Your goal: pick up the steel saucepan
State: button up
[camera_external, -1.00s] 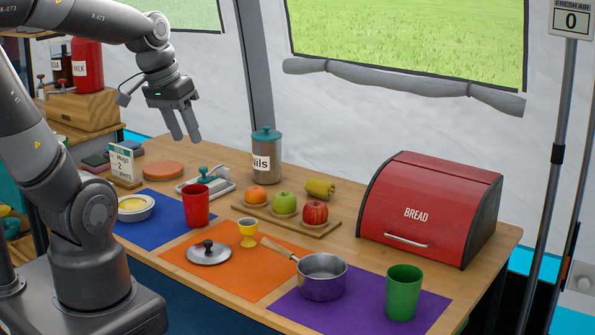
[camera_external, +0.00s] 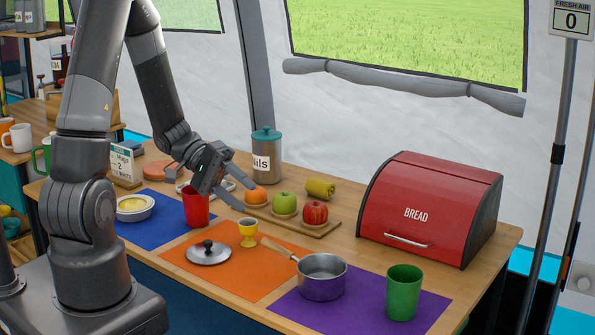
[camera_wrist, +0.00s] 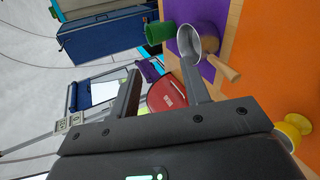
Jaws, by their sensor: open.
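The steel saucepan (camera_external: 321,277) stands upright on the purple mat, its wooden handle pointing back and left over the orange mat. It also shows in the wrist view (camera_wrist: 208,40), past one finger, which overlaps its edge. A steel lid (camera_external: 209,254) with a dark knob lies on the orange mat to its left. My gripper (camera_external: 248,195) is open and empty. In the external view it appears above the table near the red cup and the fruit board, back and left of the saucepan.
A yellow egg cup (camera_external: 248,232) stands near the handle's end. A green cup (camera_external: 404,292) stands right of the saucepan on the purple mat (camera_external: 285,301). The red cup (camera_external: 196,208), fruit board (camera_external: 318,230) and red bread box (camera_external: 430,208) stand around. Bare wood lies before the bread box.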

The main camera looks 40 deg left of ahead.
jog(key=w+a+f+n+t+h, duration=0.2)
jog(key=w+f+n+t, duration=0.15)
jog(key=f, duration=0.25)
send_near(278, 249)
jog(key=shift+w+d+f+t, duration=0.25)
jog(key=shift+d, duration=0.2)
jog(key=shift+w+d+f+t, duration=0.2)
jog(key=shift+w+d, duration=0.1)
jog(key=shift+d, duration=0.15)
jog(key=shift+x, duration=3.75)
jog(key=shift+f, duration=0.15)
jog(key=shift+c, duration=0.5)
grip_shut()
